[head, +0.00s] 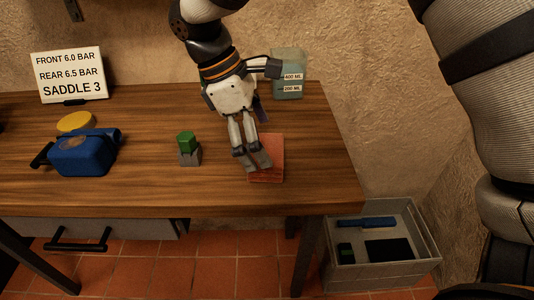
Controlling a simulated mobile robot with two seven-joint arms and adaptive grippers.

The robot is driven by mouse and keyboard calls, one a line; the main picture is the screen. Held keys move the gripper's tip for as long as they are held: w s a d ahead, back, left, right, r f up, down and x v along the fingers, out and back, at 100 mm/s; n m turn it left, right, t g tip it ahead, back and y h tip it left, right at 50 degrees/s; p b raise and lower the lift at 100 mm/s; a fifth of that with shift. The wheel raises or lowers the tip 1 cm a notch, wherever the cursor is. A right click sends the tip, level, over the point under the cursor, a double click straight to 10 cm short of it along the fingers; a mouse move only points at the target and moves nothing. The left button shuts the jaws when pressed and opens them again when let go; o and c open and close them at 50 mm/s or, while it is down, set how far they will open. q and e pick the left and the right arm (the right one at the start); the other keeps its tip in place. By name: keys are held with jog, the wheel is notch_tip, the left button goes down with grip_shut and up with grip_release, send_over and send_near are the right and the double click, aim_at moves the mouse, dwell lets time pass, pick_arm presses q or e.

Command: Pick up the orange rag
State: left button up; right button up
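The orange rag (271,170) lies flat on the wooden table near its front right. It is a reddish-orange rectangle, partly covered by my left gripper. My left gripper (252,162) comes down from above, with its fingertips over the left part of the rag. The fingertips look close together. I cannot tell whether they touch the rag or have any cloth between them. My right arm shows at the right edge, but its gripper is not in view.
A grey crate (388,279) with several items stands on the floor.

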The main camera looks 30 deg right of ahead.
aim_at(267, 150)
jog(key=x, duration=0.3)
pick_arm(q)
jog(key=shift+w+r, duration=0.1)
jog(key=shift+w, duration=0.05)
pick_arm(e)
jog(key=shift+w, duration=0.1)
jog(key=c, duration=0.9)
